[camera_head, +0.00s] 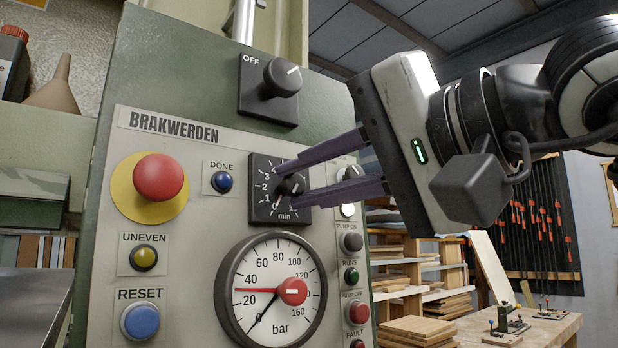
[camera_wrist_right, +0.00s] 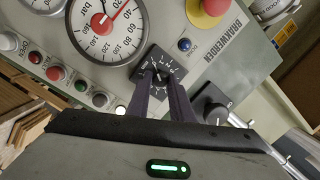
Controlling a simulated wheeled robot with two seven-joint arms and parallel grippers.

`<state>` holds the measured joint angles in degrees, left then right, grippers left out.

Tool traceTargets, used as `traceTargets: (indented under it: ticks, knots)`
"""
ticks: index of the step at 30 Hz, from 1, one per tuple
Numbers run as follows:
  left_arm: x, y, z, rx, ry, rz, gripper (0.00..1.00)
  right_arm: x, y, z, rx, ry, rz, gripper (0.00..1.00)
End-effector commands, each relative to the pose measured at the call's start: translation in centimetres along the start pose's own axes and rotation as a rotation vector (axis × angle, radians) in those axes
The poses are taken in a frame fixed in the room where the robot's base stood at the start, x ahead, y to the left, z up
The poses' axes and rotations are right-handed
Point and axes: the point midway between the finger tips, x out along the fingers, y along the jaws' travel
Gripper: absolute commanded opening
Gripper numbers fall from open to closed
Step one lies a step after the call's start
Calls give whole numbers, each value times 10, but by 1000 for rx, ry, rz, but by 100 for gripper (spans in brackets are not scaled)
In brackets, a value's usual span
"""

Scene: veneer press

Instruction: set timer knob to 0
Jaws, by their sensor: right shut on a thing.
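The timer knob (camera_head: 291,184) is a small black knob on a square black dial plate (camera_head: 259,211) marked in minutes, on the grey press panel. My right gripper (camera_head: 282,180) reaches in from the right, its two purple fingers closed on the knob from above and below. In the right wrist view the fingertips (camera_wrist_right: 160,76) stand on either side of the knob. The 0 mark is at the dial's lower left. The fingers cover part of the scale, and the knob's exact setting is hard to read. My left gripper is not in view.
Close around the dial are the pressure gauge (camera_head: 271,291), the red emergency button (camera_head: 158,177), the blue DONE lamp (camera_head: 222,182) and the OFF switch (camera_head: 282,78). A column of small buttons (camera_head: 352,242) runs along the panel's right side. Shelves with boards stand behind.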

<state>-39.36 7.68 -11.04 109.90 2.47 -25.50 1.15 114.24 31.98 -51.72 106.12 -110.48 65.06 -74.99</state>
Motion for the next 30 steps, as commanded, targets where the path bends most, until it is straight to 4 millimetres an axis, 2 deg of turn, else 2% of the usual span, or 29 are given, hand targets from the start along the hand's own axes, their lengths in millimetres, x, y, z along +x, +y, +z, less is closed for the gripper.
traceTargets:
  ticks: [1, 3, 4, 14, 17, 24, 30]
  knots:
    - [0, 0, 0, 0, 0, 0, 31, 0, 1, 2, -1, -3, 2, 25]
    - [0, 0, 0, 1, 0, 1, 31, 0, 1, 1, -1, -3, 2, 37]
    - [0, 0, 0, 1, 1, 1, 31, 0, 1, 1, -1, -3, 2, 38]
    - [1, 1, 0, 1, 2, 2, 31, -3, 1, 0, 0, 0, 1, 38]
    - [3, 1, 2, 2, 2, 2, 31, -14, 1, 0, 0, 1, -2, 38]
    - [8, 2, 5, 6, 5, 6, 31, -61, 2, 0, 0, 2, -1, 38]
    - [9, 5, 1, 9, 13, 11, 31, -92, 1, 0, -1, 0, 1, 38]
